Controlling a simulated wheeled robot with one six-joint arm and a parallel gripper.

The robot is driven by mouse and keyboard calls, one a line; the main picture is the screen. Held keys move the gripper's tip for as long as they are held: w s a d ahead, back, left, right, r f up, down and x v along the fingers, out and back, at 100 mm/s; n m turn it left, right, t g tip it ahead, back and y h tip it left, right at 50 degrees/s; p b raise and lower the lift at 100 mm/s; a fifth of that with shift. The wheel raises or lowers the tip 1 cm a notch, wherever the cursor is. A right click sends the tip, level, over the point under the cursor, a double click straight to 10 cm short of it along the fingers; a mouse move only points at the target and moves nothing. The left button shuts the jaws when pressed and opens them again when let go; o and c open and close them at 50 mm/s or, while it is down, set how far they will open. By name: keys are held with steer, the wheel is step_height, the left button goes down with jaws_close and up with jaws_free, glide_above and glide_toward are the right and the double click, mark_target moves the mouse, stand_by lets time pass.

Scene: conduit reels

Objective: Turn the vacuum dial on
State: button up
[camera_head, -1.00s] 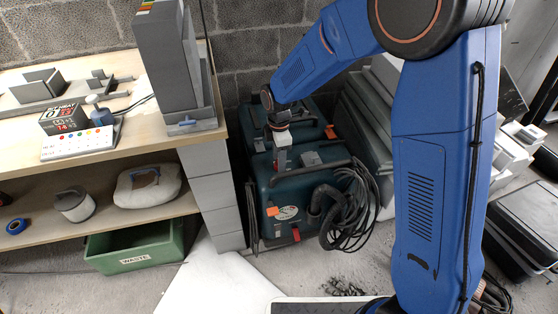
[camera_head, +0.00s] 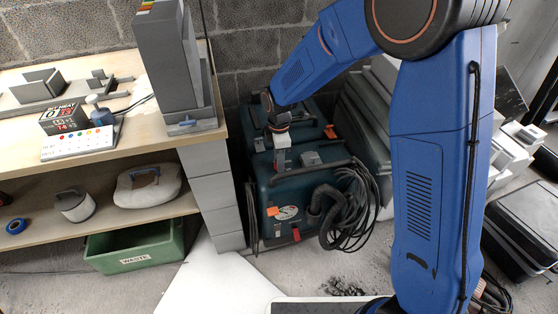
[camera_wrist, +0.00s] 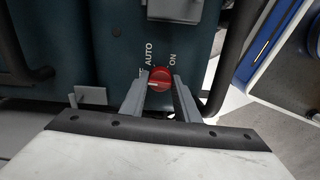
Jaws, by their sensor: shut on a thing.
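The vacuum (camera_head: 320,190) is a dark teal machine on the floor below the brick wall. Its red dial (camera_wrist: 161,78) sits on the teal panel in the wrist view. The words AUTO and ON stand around it, and a label at its left is partly hidden by a finger. A pale mark on the dial lies towards its left side. My gripper (camera_wrist: 160,88) is shut on the dial, one grey finger on each side. In the head view, my gripper (camera_head: 279,160) reaches down to the vacuum's top, and the dial cannot be made out there.
A black hose and cables (camera_head: 350,210) hang at the vacuum's right side. A dark handle bar (camera_wrist: 232,60) runs right of the dial in the wrist view. The shelf bench (camera_head: 75,186) with a green waste bin (camera_head: 135,250) stands at the left. Grey panels lean behind at the right.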

steer(key=m, duration=0.6)
steer(key=shift+m, duration=0.3)
steer(key=m, duration=0.3)
steer(key=shift+m, duration=0.4)
steer(key=m, duration=0.3)
steer(key=shift+m, duration=0.3)
steer(key=m, duration=0.9)
steer(key=shift+m, duration=0.3)
steer(key=o, duration=1)
steer(key=shift+o, duration=0.2)
